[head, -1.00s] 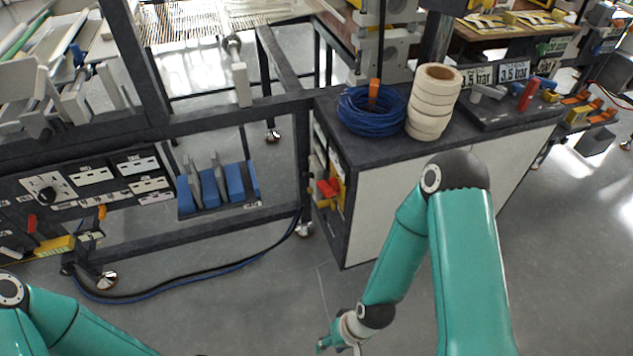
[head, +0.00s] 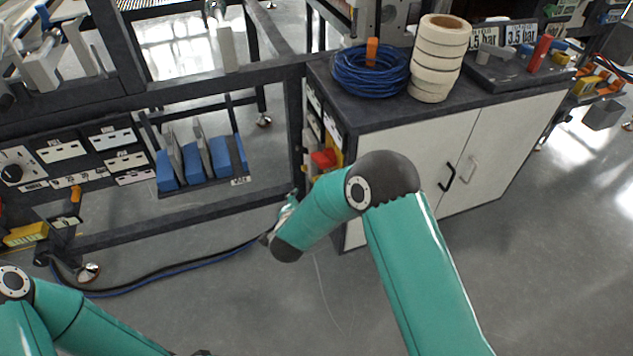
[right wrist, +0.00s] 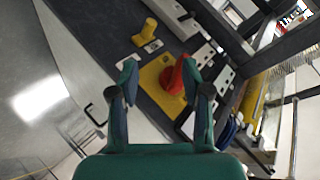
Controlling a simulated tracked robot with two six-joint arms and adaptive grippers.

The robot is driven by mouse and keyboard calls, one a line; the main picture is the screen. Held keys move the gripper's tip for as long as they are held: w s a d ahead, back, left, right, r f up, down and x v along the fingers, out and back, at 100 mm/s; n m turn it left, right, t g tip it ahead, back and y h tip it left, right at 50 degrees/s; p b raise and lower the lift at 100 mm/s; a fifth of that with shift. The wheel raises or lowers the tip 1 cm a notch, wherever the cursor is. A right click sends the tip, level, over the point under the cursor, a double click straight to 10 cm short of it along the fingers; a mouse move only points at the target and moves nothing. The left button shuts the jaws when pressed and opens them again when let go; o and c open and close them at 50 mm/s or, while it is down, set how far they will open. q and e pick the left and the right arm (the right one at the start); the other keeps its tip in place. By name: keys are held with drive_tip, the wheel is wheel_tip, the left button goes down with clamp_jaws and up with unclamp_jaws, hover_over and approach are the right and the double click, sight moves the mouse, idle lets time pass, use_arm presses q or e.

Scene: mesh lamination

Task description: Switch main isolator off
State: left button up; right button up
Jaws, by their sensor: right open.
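The main isolator's red handle (head: 322,159) sits on a yellow plate on the dark left end of the cabinet, partly hidden by my right arm in the head view. In the right wrist view the red handle (right wrist: 173,78) stands on its yellow plate (right wrist: 152,92), beyond and between my fingers, nearer the right one. My right gripper (right wrist: 159,72) is open and empty. In the head view it is mostly hidden behind my arm, with a small part (head: 287,208) showing. I cannot tell the remaining gap to the handle. My left arm shows at lower left; its gripper is out of frame.
The cabinet (head: 408,146) carries a blue hose coil (head: 370,80) and a stack of cream rolls (head: 437,62). A bench frame with blue holders (head: 215,160) stands left. A yellow knob (right wrist: 148,32) is close to the isolator. Cables lie on the floor.

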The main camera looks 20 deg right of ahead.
sight(317, 164)
wheel_tip(317, 164, up, 5)
drive_tip(key=w+a+m+g+h+b, duration=0.1)
drive_tip(key=a+m+h+b, duration=0.1)
drive_tip(key=m+h+b, duration=0.6)
use_arm(q)
wheel_tip(317, 164, down, 8)
drive_tip(key=p, duration=0.2)
use_arm(e)
drive_tip(key=w+d+f, duration=0.1)
drive_tip(key=w+d, duration=0.2)
drive_tip(key=w+d+f+m+y, duration=0.1)
drive_tip(key=w+d+f, duration=0.1)
drive_tip(key=w+d, duration=0.2)
drive_tip(key=w+d+f+y, duration=0.1)
drive_tip(key=w+d, duration=0.2)
drive_tip(key=w, duration=0.1)
drive_tip(key=shift+w+d+f+m, duration=0.15)
drive_tip(key=shift+d+m, duration=0.15)
drive_tip(key=shift+d, duration=0.1)
use_arm(q)
drive_tip(key=shift+f, duration=0.1)
use_arm(e)
drive_tip(key=shift+c, duration=0.3)
clamp_jaws()
